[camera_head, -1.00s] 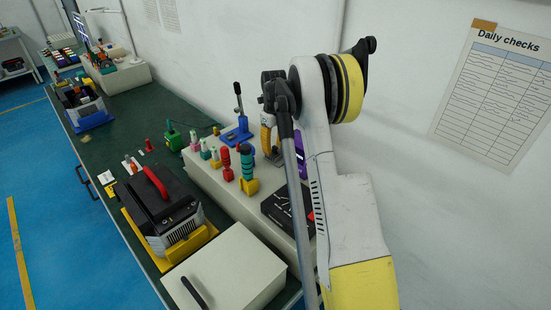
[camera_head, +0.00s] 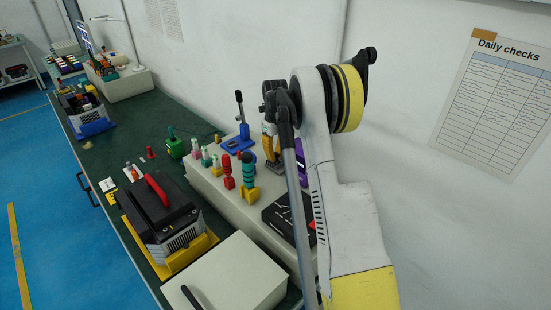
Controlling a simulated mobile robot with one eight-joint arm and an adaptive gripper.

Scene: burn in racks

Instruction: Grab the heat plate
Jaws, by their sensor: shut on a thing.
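My gripper (camera_head: 271,150) is low behind my arm, over the back of the bench, and mostly hidden by the arm's dark tube. Yellow and black parts show at its end. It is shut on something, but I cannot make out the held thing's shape. No thing in view can be surely told as the heat plate. A flat black box with white marks (camera_head: 283,219) lies on the pale ledge below the gripper, partly behind the tube.
The pale ledge bears a blue lever stand (camera_head: 238,139), a green-ringed post in a yellow base (camera_head: 249,180) and a red post (camera_head: 228,172). A black unit with a red handle (camera_head: 160,205) and a white box (camera_head: 235,277) stand in front. The wall is close on the right.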

